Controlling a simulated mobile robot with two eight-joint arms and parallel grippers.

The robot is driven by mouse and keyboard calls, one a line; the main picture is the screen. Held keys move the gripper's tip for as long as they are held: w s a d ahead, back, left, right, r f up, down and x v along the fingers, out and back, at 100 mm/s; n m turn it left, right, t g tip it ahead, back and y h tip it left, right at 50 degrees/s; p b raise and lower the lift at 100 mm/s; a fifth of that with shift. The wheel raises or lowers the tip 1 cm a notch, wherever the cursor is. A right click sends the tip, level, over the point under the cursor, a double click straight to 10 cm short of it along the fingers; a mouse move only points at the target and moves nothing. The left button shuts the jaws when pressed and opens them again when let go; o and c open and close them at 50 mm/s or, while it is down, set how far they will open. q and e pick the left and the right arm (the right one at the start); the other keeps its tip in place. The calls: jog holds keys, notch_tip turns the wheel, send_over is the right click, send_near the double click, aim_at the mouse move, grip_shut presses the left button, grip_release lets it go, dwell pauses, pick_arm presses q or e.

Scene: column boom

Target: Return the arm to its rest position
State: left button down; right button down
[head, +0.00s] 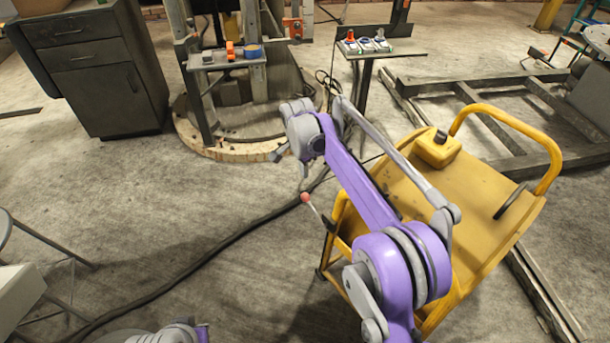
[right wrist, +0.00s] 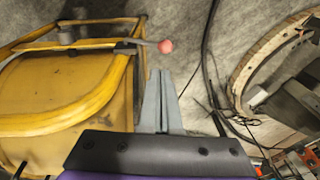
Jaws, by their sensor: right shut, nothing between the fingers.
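My right arm, purple and grey, reaches up from the bottom right in the head view. Its gripper (head: 304,172) hangs at the far end, pointing down over open floor. In the right wrist view the gripper (right wrist: 161,75) has its two grey fingers together with nothing between them. A lever with a red knob (head: 305,197) on the yellow cart stands just below the gripper in the head view. The knob (right wrist: 165,46) also shows just beyond the fingertips in the right wrist view, apart from them in the picture. Grey and purple parts of my left arm show at the bottom edge; its gripper is not visible.
The yellow cart (head: 485,228) stands under and beside my right arm, with a yellow container (head: 437,150) on it. A dark cabinet (head: 98,85) stands back left. A column on a round base (head: 250,150) stands behind. A black cable (head: 225,243) crosses the floor.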

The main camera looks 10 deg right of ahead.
dwell(0.5)
